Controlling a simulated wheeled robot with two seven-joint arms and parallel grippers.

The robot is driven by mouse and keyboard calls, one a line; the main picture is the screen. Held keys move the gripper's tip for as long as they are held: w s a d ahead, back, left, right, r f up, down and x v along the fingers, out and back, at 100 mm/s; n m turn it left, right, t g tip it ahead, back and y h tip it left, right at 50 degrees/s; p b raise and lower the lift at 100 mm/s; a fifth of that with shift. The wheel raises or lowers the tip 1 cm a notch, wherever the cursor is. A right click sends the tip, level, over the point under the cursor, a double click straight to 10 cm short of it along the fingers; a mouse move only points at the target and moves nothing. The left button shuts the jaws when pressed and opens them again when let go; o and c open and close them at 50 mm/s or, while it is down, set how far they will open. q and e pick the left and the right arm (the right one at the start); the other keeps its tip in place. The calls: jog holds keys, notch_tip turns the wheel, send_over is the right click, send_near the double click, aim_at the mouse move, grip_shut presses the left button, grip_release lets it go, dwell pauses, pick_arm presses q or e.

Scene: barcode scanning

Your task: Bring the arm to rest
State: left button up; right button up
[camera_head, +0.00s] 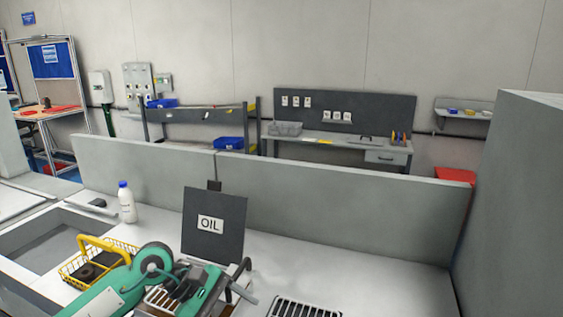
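A green and grey arm, which looks like my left arm, comes in from the lower left. Its dark wrist and gripper area (184,282) is at the bottom centre-left, in front of the OIL sign. The fingers are not clear, so I cannot tell whether they are open or shut or hold anything. The arm overlaps the right side of a yellow wire basket (68,274), which holds dark items. My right gripper is not in view.
A dark board marked OIL (215,222) stands close behind the arm. A white bottle with a blue cap (127,206) stands behind the basket. A low grey partition (340,205) closes the counter's back. A slotted grate (304,307) lies at bottom right; the counter around it is clear.

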pick_arm(q)
jog(key=s+d+r+n+t+h, duration=0.3)
jog(key=d+r+n+t+h, duration=0.3)
jog(key=r+n+h, duration=0.5)
jog(key=w+a+f+n+t+y, duration=0.2)
jog(key=a+n+t+y, duration=0.5)
jog(key=n, duration=0.7)
jog(key=w+a+f+n+t+y, duration=0.25)
jog(key=n+t+y, duration=0.4)
jog(key=n, duration=0.75)
jog(key=s+a+f+n+g+y, duration=0.2)
jog(key=a+f+n+y, duration=0.45)
jog(key=f+n, duration=0.4)
jog(key=s+a+f+n+g, duration=0.2)
jog(key=s+f+n+g, duration=0.3)
jog(key=s+f+g, duration=0.5)
jog(key=s+a+f+n+g, duration=0.25)
jog(key=s+f+n, duration=0.45)
jog(key=s, duration=0.6)
notch_tip(320, 180, down, 31)
jog(key=m+g, duration=0.1)
jog(key=g, duration=0.1)
jog(key=s+a+f+g, duration=0.1)
jog(key=s+a+f, duration=0.1)
jog(key=s+f, duration=1.8)
jog(key=shift+s+a+f+y, duration=0.15)
jog(key=shift+a+f+y, duration=0.2)
jog(key=shift+y, duration=0.05)
